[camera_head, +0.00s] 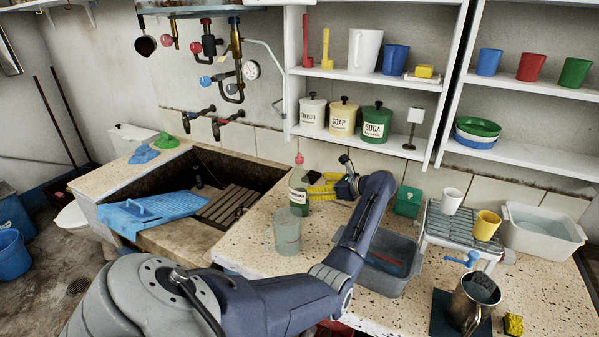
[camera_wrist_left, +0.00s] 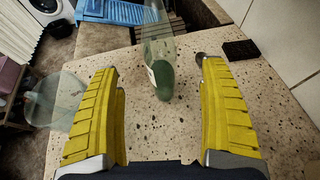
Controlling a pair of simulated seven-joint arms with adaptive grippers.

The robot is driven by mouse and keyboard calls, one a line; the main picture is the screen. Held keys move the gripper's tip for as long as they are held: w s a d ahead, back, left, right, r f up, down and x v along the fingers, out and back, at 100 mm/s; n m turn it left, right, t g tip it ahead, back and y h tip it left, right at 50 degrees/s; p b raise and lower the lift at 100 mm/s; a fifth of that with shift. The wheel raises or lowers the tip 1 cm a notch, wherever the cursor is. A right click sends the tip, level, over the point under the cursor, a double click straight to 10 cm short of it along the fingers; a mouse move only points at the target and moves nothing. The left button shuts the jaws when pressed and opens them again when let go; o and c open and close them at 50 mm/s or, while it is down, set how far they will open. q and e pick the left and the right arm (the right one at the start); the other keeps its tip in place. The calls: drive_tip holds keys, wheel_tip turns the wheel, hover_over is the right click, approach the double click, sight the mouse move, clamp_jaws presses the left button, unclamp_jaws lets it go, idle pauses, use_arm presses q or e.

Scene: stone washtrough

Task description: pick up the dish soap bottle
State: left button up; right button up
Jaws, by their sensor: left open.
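The dish soap bottle (camera_head: 299,189) stands upright on the speckled counter beside the stone basin. It has a green body, a pale label and a pink cap. My left gripper (camera_head: 317,187) is at its right, its yellow fingers pointing towards it. In the left wrist view, the bottle (camera_wrist_left: 163,76) shows in the gap between the two spread fingers of my left gripper (camera_wrist_left: 155,72), with space on both sides. The gripper is open and empty. My right gripper is in neither view.
A grey tub (camera_head: 386,279) is right of my forearm. The stone basin (camera_head: 262,176), with a blue washboard (camera_head: 152,211), lies left.

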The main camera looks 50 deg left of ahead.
sight(299, 185)
use_arm(q)
drive_tip(key=shift+x, duration=5.05)
drive_tip(key=shift+d, duration=0.1)
drive_tip(key=c, duration=1.5)
drive_tip(key=shift+c, duration=0.2)
drive_tip(key=shift+r, duration=0.1)
